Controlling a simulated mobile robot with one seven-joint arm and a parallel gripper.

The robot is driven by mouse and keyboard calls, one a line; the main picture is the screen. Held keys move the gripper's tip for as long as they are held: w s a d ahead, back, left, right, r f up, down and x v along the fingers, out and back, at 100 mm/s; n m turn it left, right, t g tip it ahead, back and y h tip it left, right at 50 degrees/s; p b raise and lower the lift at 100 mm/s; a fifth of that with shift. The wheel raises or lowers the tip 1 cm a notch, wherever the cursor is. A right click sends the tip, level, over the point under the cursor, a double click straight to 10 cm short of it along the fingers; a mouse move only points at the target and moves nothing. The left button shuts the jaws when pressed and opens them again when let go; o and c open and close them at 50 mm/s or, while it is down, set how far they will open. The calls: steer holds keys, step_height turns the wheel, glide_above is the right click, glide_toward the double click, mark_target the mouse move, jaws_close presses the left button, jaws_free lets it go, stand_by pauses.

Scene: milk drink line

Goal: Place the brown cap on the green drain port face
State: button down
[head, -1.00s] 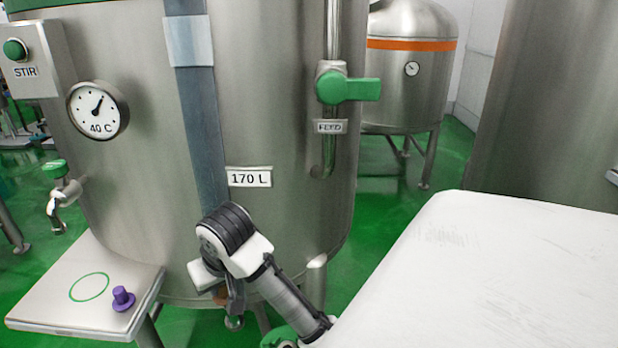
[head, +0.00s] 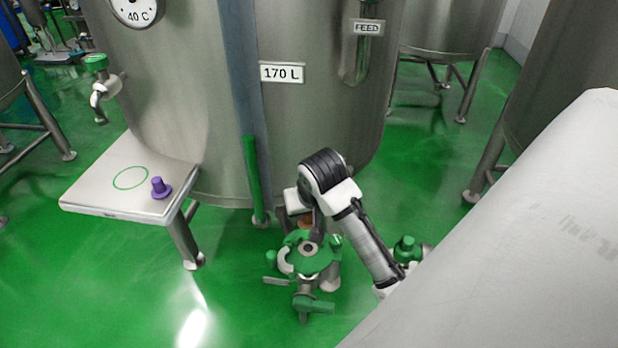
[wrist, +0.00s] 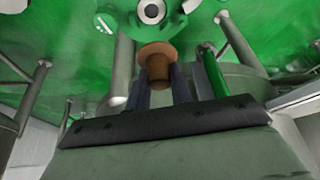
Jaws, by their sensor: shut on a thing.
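The brown cap (wrist: 157,57) is held between the two fingers of my gripper (wrist: 162,85) in the wrist view, its wide flange facing away from the palm. In the head view my gripper (head: 306,222) hangs below my arm, and the cap shows only as a small brown patch beside it. The green drain port face (head: 313,262), with a pale ring around a dark centre, lies low in front of the tank. It also shows at the top of the wrist view (wrist: 125,22), beyond the cap. The cap appears apart from it.
The steel tank (head: 215,110) stands close behind my gripper. A side shelf (head: 110,190) at left bears a purple cap (head: 159,188) and a green ring mark. A green valve handle (head: 315,306) sits below the port. A white surface (head: 530,230) fills the right.

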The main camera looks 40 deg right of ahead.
step_height(320, 180, down, 10)
steer(key=shift+f, duration=0.15)
steer(key=shift+f, duration=0.1)
stand_by(0.3)
steer(key=shift+f+b, duration=0.15)
steer(key=shift+b, duration=0.25)
steer(key=c, duration=1.5)
jaws_free()
steer(key=shift+r+p, duration=0.4)
steer(key=v, duration=1.1)
steer(key=shift+s+a+r, duration=0.1)
steer(key=shift+s+r, duration=0.05)
steer(key=shift+r, duration=0.25)
